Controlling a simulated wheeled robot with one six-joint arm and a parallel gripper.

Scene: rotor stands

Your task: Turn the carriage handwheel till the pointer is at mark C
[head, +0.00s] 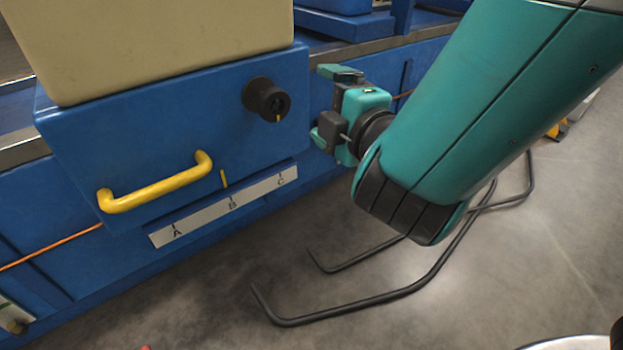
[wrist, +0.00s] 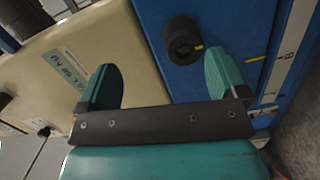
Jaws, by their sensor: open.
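The carriage handwheel, a small black knob with a yellow mark (head: 267,98), sticks out of the blue carriage front (head: 140,140). It also shows in the wrist view (wrist: 183,42), beyond the fingertips and closer to the right finger. The yellow pointer (head: 224,178) is at about mark B on the pale scale strip (head: 256,193), which bears A, B and C from left to right. The pointer also shows in the wrist view (wrist: 255,58). My gripper (head: 322,104) is open and empty, to the right of the handwheel and apart from it.
A yellow bar handle (head: 155,188) juts from the carriage front, left of the pointer. A beige housing (head: 165,40) sits on top of the carriage. Dark bent floor rails (head: 380,293) lie below my arm. The grey floor in front is otherwise largely clear.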

